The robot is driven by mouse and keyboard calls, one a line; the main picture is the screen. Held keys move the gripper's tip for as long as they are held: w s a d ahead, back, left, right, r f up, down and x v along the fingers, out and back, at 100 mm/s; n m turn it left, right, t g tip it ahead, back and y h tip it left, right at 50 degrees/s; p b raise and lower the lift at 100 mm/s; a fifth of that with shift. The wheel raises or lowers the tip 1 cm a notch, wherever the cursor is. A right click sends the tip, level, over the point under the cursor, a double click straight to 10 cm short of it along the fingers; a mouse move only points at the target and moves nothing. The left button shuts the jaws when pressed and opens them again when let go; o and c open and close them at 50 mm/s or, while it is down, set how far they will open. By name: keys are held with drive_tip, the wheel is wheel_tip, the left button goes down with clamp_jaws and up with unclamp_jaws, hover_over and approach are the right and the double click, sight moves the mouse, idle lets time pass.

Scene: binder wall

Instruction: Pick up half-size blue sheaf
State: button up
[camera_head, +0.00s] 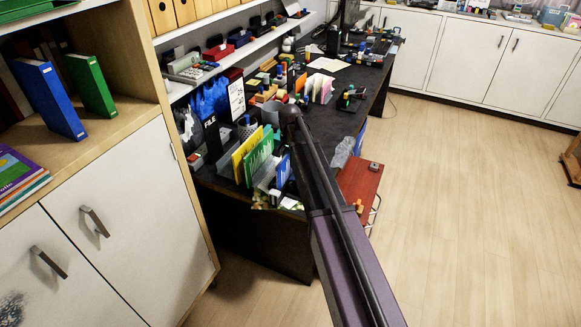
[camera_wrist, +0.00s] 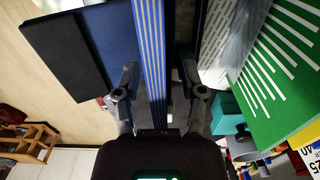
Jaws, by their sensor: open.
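A narrow blue sheaf with pale lengthwise stripes (camera_wrist: 150,50) shows edge-on in the middle of the wrist view. My gripper (camera_wrist: 160,100) is open, with one finger on each side of its lower part. A gap shows on both sides; whether a finger touches it cannot be told. In the head view a blue sheaf (camera_head: 283,172) stands on the dark desk beside a green one, partly behind my arm. My gripper's fingers are hidden in that view.
A green sheaf with white stripes (camera_wrist: 285,75) stands close on the right in the wrist view. A dark blue panel (camera_wrist: 106,45) is close on the left. The dark desk (camera_head: 345,118) is crowded. A red-topped stool (camera_head: 358,185) stands beside it.

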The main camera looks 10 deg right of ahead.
idle(0.3)
clamp_jaws()
idle(0.4)
wheel_tip(320, 180, up, 10)
drive_tip(key=p, duration=1)
drive_tip(key=shift+r, duration=0.2)
drive_tip(key=shift+r+p, duration=0.1)
drive_tip(key=shift+p, duration=0.25)
wheel_tip(320, 180, up, 12)
drive_tip(key=p, duration=1.2)
drive_tip(key=shift+r, duration=0.2)
drive_tip(key=shift+d, duration=0.15)
